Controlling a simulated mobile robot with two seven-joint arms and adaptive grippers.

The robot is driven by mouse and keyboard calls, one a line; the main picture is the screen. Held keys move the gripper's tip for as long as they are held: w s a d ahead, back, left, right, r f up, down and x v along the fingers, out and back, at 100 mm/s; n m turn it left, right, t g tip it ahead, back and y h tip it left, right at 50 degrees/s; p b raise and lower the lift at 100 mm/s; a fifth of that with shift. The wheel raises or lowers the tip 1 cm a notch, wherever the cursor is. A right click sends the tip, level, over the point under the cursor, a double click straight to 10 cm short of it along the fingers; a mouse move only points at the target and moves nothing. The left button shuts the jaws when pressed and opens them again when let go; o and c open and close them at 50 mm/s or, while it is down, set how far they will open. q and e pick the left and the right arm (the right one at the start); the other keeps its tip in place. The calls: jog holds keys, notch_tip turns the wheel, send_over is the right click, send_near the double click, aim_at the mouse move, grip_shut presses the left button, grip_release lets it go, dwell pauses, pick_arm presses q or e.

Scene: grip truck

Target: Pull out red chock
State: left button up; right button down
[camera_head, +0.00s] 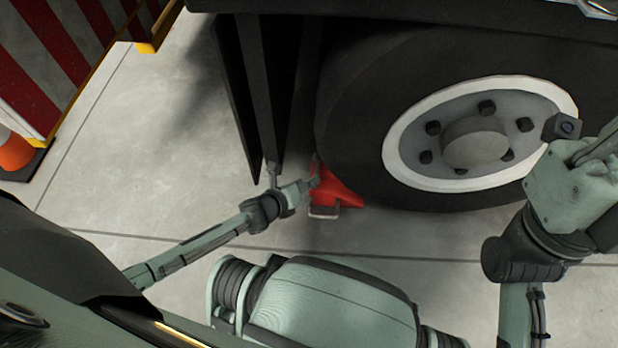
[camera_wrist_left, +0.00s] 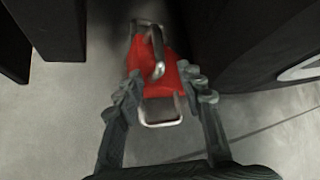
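The red chock (camera_head: 338,190) sits on the floor against the lower left of the truck's black tyre (camera_head: 345,115). It has metal handles; in the left wrist view the chock (camera_wrist_left: 160,82) shows one handle on top and one at its near end. My left gripper (camera_head: 308,186) is at the chock's left side in the head view. In the left wrist view its fingers (camera_wrist_left: 160,82) are spread apart, one on each side of the chock; I cannot tell whether they touch it. My right arm is at the right edge, by the wheel, its fingers not clearly seen.
A black mudflap (camera_head: 245,95) hangs just left of the tyre, close to my left gripper. A red-and-white striped barrier (camera_head: 60,50) and an orange cone (camera_head: 14,152) stand at the far left. The concrete floor (camera_head: 190,160) between them and the mudflap is clear.

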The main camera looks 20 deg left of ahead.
pick_arm(q)
jog(key=b+x, duration=0.3)
jog(key=x, duration=0.3)
jog(key=shift+f, duration=0.2)
jog(key=shift+w+d+f, duration=0.15)
jog(key=shift+w+f, duration=0.2)
jog(key=shift+w, duration=0.25)
grip_shut()
